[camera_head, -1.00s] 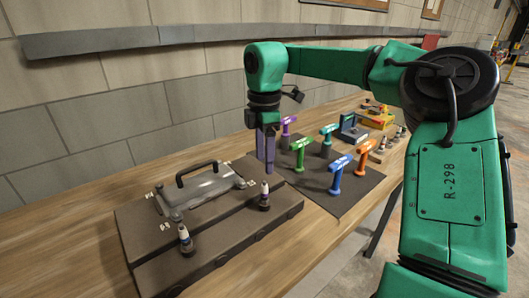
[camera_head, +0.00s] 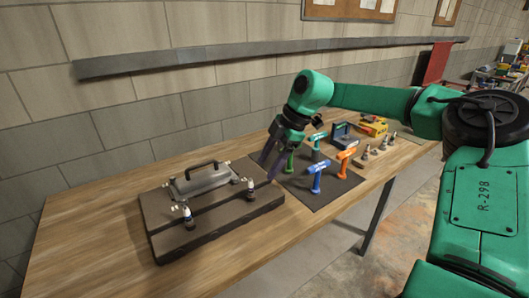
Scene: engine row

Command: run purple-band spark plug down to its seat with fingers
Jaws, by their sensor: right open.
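Two spark plugs stand upright on the dark engine block: a front-left plug (camera_head: 187,216) and a right plug (camera_head: 250,188). Both have pale tops and dark lower parts. The bands are too small for me to tell for sure which is purple. My right gripper (camera_head: 268,167) is open and empty, its two fingers pointing down and slanting, just right of and behind the right plug, apart from it. How deep each plug sits is hidden in the block (camera_head: 215,237). My left gripper is not in view.
A grey cover with a black handle (camera_head: 203,180) lies on the block. A yellow box (camera_head: 374,130) stands farther back. The wooden table's front left is clear.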

